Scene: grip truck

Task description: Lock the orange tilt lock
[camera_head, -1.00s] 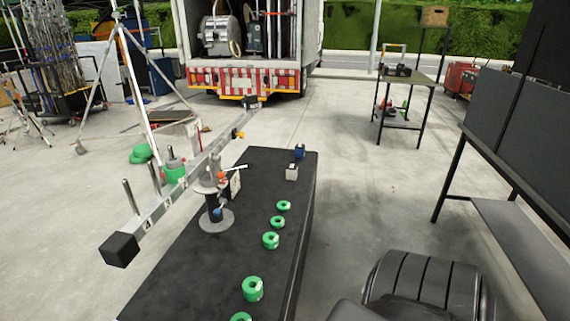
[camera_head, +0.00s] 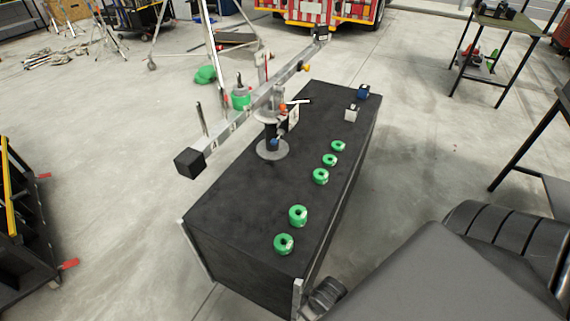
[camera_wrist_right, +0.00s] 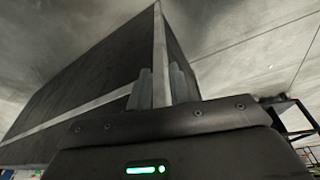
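The orange tilt lock (camera_head: 283,107) is a small orange spot beside a white handle (camera_head: 297,102) on the upright mount (camera_head: 271,132). The mount stands on a round grey base on the black case and carries a long slanting metal bar (camera_head: 237,123). The lock is small in the picture, and I cannot tell its setting. My left gripper is not in view.
The black case (camera_head: 230,205) bears several green rings (camera_head: 298,215) along its right side and two small blocks (camera_head: 351,113) at the far end. A black cube (camera_head: 189,163) ends the bar at the left. A dark cart (camera_head: 30,235) stands at left; the floor between is clear.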

